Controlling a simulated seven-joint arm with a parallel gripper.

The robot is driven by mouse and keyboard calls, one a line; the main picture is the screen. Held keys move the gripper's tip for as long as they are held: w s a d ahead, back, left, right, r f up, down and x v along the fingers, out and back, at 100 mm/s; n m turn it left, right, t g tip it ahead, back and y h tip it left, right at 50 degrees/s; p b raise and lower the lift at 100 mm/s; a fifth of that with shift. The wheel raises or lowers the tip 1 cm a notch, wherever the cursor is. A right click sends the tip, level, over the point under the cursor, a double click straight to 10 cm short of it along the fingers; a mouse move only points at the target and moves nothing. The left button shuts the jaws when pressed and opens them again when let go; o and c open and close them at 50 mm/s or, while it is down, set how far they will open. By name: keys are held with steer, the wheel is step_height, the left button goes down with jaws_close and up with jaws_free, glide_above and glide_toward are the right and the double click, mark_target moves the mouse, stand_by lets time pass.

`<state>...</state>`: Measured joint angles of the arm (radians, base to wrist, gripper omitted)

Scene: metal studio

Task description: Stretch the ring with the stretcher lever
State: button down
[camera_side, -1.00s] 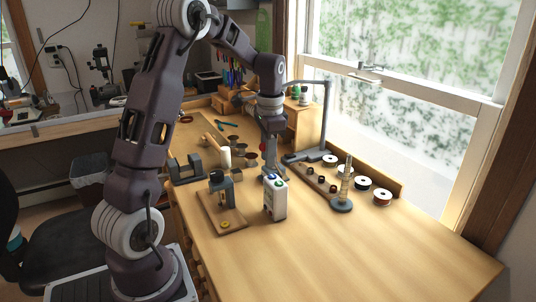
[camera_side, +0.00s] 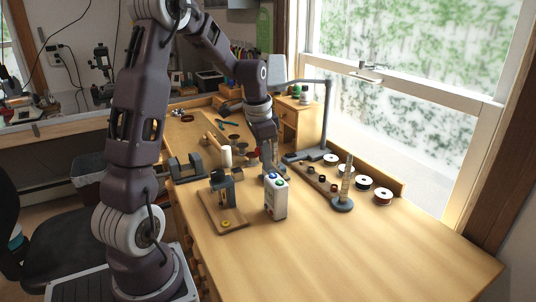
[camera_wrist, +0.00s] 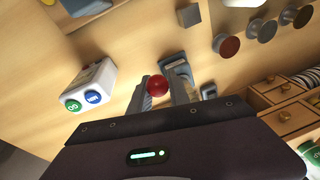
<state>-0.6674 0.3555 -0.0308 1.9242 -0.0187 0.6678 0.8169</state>
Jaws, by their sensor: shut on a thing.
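A red ball knob (camera_wrist: 157,85) sits between the two fingers of my gripper (camera_wrist: 162,90) in the wrist view, and the fingers are closed on it. A blue-grey metal piece (camera_wrist: 173,58), which looks like part of the stretcher, lies just beyond the fingertips. The lever's shaft cannot be made out. In the side view my gripper (camera_side: 269,170) points down behind a white button box, which hides most of the stretcher. A ring cannot be made out in either view.
The white box (camera_side: 275,200) with blue and green buttons stands close in front of my gripper. A dark press on a wooden board (camera_side: 209,219) is to its left. The front bench is clear.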

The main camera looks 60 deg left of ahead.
steer(key=shift+s+f+t, duration=0.5)
steer(key=shift+s+t, duration=0.1)
steer(key=shift+s, duration=0.1)
steer(key=shift+s+f, duration=0.7)
steer(key=shift+f, duration=0.3)
steer(key=shift+s+f, duration=0.2)
steer(key=shift+f, duration=0.35)
steer(key=shift+s+f, duration=0.2)
steer(key=shift+f, duration=0.3)
steer(key=shift+w, duration=0.15)
steer(key=c, duration=1.3)
jaws_free()
steer(key=shift+r, duration=0.1)
